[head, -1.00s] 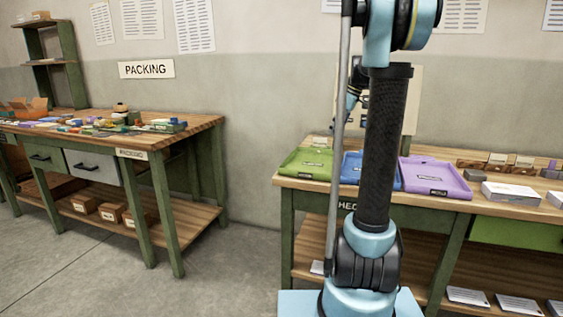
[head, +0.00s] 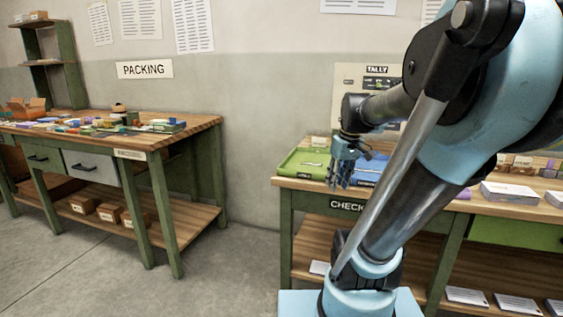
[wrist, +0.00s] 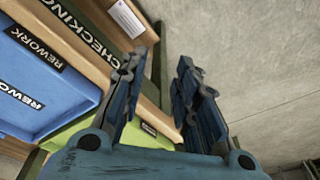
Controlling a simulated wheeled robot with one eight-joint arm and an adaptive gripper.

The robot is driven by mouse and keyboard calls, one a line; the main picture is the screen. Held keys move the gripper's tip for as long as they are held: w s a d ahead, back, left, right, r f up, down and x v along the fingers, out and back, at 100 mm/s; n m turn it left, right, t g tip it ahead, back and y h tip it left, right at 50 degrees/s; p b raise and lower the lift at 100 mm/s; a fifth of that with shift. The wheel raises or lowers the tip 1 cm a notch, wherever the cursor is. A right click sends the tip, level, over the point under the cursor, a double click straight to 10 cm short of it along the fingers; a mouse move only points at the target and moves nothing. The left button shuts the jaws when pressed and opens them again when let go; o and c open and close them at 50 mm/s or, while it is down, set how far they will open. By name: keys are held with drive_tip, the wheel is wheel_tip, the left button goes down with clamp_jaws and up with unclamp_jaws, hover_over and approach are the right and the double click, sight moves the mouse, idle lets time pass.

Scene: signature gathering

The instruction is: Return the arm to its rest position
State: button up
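My gripper (head: 342,175) hangs fingers down by the front edge of the checking table, in front of the green and blue trays in the head view. In the wrist view its dark blue fingers (wrist: 160,75) stand apart with nothing between them, so it is open and empty. My arm leans to the right and folds back to the left above the table.
The checking table (head: 345,207) holds a green tray (head: 300,163), a blue tray (head: 373,165) and a white paper stack (head: 510,193). My arm hides most of the purple tray. The packing table (head: 205,122) stands left, with clear floor (head: 235,255) between.

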drive_tip(key=s+f+m+h, duration=0.1)
drive_tip(key=s+f+m, duration=0.3)
drive_tip(key=s+f, duration=0.7)
drive_tip(key=shift+s+d+f+m, duration=0.2)
drive_tip(key=shift+d+f+m, duration=0.1)
drive_tip(key=shift+d, duration=0.15)
drive_tip(key=shift+w+f, duration=0.2)
drive_tip(key=shift+w, duration=0.25)
